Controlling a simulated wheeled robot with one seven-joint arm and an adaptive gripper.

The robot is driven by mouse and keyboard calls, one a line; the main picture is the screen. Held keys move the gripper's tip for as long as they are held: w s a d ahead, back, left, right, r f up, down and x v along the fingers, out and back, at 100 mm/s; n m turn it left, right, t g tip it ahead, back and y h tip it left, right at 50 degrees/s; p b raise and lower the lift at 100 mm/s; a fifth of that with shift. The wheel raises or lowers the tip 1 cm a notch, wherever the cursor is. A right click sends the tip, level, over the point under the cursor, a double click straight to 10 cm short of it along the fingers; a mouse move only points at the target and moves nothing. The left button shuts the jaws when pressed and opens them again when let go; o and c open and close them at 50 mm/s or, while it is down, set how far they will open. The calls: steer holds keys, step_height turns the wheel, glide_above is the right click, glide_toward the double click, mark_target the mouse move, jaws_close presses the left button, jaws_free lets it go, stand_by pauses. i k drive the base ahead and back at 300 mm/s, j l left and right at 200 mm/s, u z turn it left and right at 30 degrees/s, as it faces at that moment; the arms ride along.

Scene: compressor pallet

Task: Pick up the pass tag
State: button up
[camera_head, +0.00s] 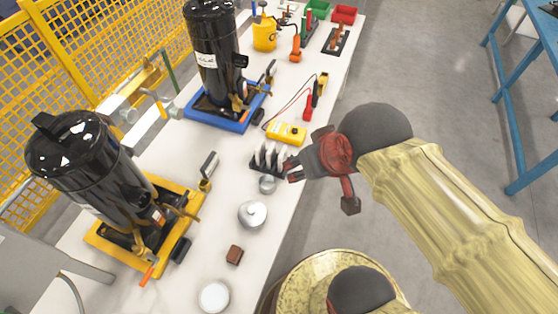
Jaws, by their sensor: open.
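No thing can be read clearly as the pass tag at this size. Nothing shows between the fingers. My gripper may hide part of the rack's right end.
Small metal cylinder (267,184), lidded pot (252,214), brown block (234,255) and round white dish (214,296) stand nearer. A yellow multimeter (286,133) lies beyond the rack. Black compressors stand on yellow (101,239) and blue (209,117) pallets at left. Open floor lies right.

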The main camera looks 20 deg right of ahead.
mark_target(282, 156)
steer(key=k+l+z, duration=0.1)
steer(key=k+l+u, duration=0.35)
steer(key=k+l, duration=0.3)
steer(key=k+l+u, duration=0.35)
steer(key=k+l, duration=0.15)
steer(key=k, duration=0.2)
steer(key=z, duration=0.2)
steer(key=i+j+z, duration=0.1)
steer(key=i+z, duration=0.2)
steer(key=z, duration=0.15)
steer(key=i+j+z, duration=0.25)
steer(key=z, duration=0.15)
steer(key=i+j+z, duration=0.2)
steer(key=i+j, duration=0.75)
steer(key=j, duration=0.15)
